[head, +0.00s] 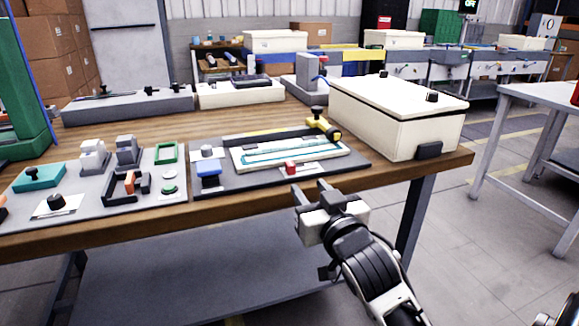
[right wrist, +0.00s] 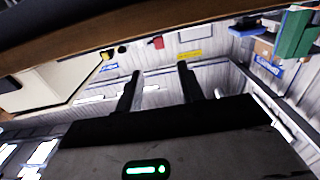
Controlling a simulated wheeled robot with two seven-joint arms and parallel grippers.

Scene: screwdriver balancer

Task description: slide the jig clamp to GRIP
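A dark jig plate (head: 222,184) lies near the front edge of the wooden table. It carries a pale tray (head: 240,162) with teal strips, a yellow piece with a black knob (head: 333,134) at its far right, a blue block (head: 209,169) at its left and a red knob (head: 291,168) near its front. I cannot tell which piece is the jig clamp, and no GRIP label is readable. My right gripper (head: 309,187) is in front of the table edge, near the red knob, apart from it. Its fingers are spread and empty, also in the right wrist view (right wrist: 160,70). My left gripper is out of view.
A cream box (head: 390,125) with a lid stands at the table's right end. A grey board (head: 100,205) with several small fixtures lies left of the jig. Grey and white fixtures stand behind. A side table (head: 545,100) is at the right, with open floor between.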

